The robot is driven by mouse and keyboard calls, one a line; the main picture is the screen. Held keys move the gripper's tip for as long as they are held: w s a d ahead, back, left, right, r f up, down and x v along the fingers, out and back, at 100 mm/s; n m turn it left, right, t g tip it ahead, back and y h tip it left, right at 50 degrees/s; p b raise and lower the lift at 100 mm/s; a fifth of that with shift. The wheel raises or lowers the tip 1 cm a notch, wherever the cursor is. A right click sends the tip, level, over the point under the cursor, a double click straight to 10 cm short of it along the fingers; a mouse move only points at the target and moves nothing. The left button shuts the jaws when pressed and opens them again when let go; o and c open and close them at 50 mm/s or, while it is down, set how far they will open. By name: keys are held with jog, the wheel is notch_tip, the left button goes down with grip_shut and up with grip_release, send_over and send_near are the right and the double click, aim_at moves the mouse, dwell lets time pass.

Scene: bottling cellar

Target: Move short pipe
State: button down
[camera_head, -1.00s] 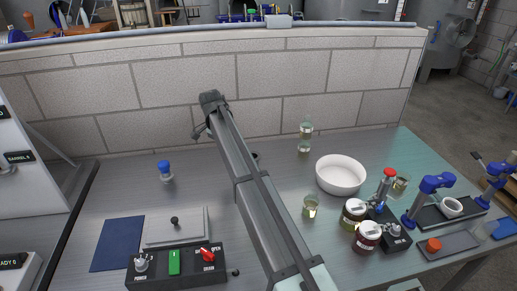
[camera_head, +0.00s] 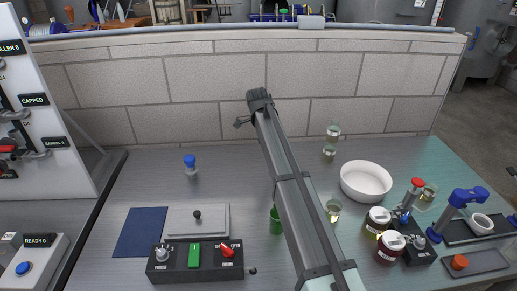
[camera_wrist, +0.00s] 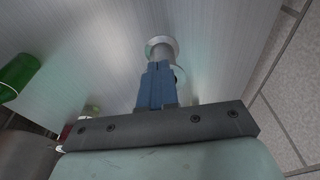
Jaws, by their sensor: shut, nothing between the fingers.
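In the wrist view a short grey flanged tube (camera_wrist: 162,47), which looks like the short pipe, is just beyond my fingertips. I cannot tell whether they touch it. My gripper (camera_wrist: 158,68) has blue fingers, shut together with nothing between them, pointing at the tube. In the head view my arm crosses the middle of the table and hides the gripper and the tube.
A green cylinder (camera_head: 275,221) stands left of my arm and shows in the wrist view (camera_wrist: 18,76). A white bowl (camera_head: 366,181), jars (camera_head: 378,220) and glasses are at right. A control box (camera_head: 195,262), a blue mat (camera_head: 140,232) and a blue-topped bottle (camera_head: 190,164) are at left.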

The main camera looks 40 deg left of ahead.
jog(key=w+d, duration=0.4)
jog(key=shift+w+d+f, duration=0.3)
jog(key=shift+f, duration=0.5)
jog(key=shift+s+f, duration=0.1)
jog(key=s+a, duration=1.4)
jog(key=shift+s+a, duration=0.25)
jog(key=shift+s, duration=0.1)
notch_tip(320, 180, up, 14)
jog(key=s+a, duration=0.1)
jog(key=shift+s+a+r, duration=0.2)
jog(key=shift+a, duration=0.2)
